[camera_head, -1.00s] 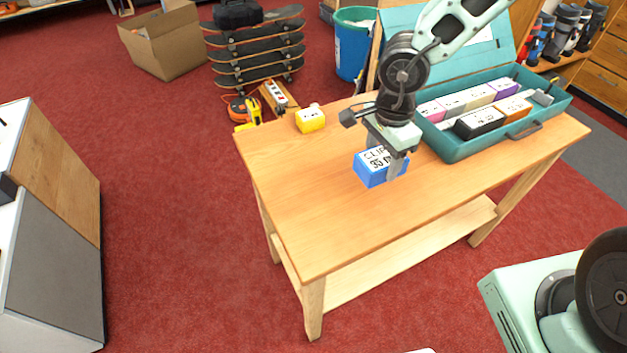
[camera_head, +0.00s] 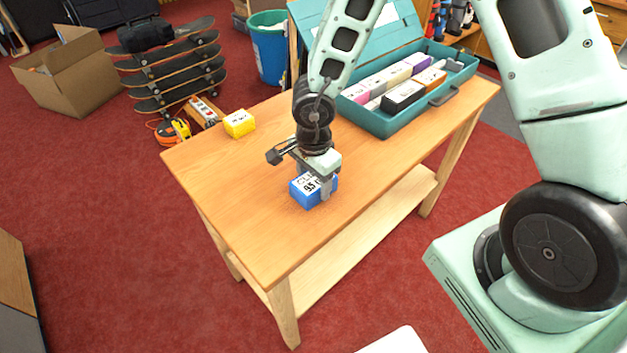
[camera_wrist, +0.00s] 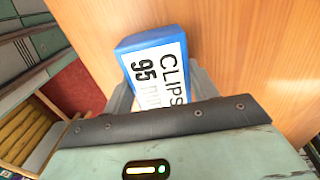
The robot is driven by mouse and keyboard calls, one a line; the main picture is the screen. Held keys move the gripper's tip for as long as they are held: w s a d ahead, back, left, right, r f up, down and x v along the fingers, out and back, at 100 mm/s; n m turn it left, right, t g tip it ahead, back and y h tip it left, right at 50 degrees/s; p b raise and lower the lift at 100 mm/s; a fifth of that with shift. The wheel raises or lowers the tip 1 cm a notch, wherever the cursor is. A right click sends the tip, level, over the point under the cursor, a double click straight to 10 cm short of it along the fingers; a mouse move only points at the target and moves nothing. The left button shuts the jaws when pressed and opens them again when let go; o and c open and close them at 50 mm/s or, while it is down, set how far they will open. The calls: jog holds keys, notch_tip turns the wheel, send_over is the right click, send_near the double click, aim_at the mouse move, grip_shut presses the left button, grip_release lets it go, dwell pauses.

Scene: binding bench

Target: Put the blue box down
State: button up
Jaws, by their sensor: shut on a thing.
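The blue box (camera_head: 302,193) has a white label reading CLIPS 95 in the wrist view (camera_wrist: 150,62). My gripper (camera_head: 322,188) is shut on it, one finger showing on its right side in the head view. The box is over the front part of the wooden table (camera_head: 240,190), at or very close to its top. I cannot tell whether its underside touches the wood. Part of the box is hidden by my gripper in both views.
A yellow box (camera_head: 239,123) sits at the table's back left. An open teal case (camera_head: 384,126) with several boxes stands on the right part of the table. Stacked skateboards (camera_head: 175,75) and a blue bin (camera_head: 268,52) stand behind.

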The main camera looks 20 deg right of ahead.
aim_at(314, 179)
jog(key=o, duration=1.1)
jog(key=shift+f, duration=0.1)
jog(key=shift+c, duration=0.2)
notch_tip(314, 179, up, 12)
jog(key=p, duration=0.4)
jog(key=w+a+r+n+t+y, duration=0.2)
jog(key=w+a+r+n+t, duration=0.15)
jog(key=a+r+n, duration=0.2)
jog(key=s+a+r+n+y, duration=0.3)
jog(key=s+a+r+n, duration=0.2)
jog(key=s+a+n, duration=0.25)
jog(key=s+d+r+n+g+h, duration=0.1)
jog(key=s+d+n+h, duration=0.1)
jog(key=s, duration=0.6)
jog(key=s+d+r+n+g+h, duration=0.1)
jog(key=s+d+n+g+h, duration=0.1)
jog(key=s+d+n, duration=0.2)
jog(key=s+n, duration=0.3)
jog(key=s, duration=0.1)
jog(key=shift+d, duration=0.4)
